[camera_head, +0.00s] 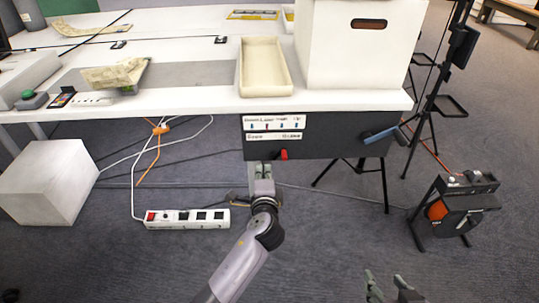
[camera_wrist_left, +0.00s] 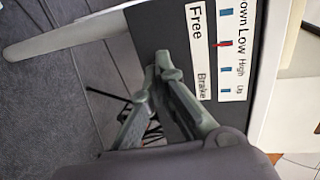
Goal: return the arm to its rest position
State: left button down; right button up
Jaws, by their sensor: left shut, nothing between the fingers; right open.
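My left gripper (camera_head: 262,168) is in front of the dark control panel (camera_head: 330,150) under the table's front edge, just left of a small red lever (camera_head: 284,154). Its fingers are together with nothing between them; they also show closed in the left wrist view (camera_wrist_left: 162,66), close to the panel's label reading Free and Brake (camera_wrist_left: 198,50). I cannot tell whether the fingertips touch the panel. My right gripper (camera_head: 390,290) is at the bottom edge, low over the floor, with its fingers apart and empty.
The white table (camera_head: 170,103) holds a cream tray (camera_head: 265,88), a large white box (camera_head: 350,60) and papers (camera_head: 115,75). A blue-grey handle (camera_head: 380,134) sticks out of the panel. A power strip (camera_head: 187,218), white block (camera_head: 45,182) and black-orange device (camera_head: 455,210) stand on the floor.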

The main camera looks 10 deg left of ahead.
dwell(0.4)
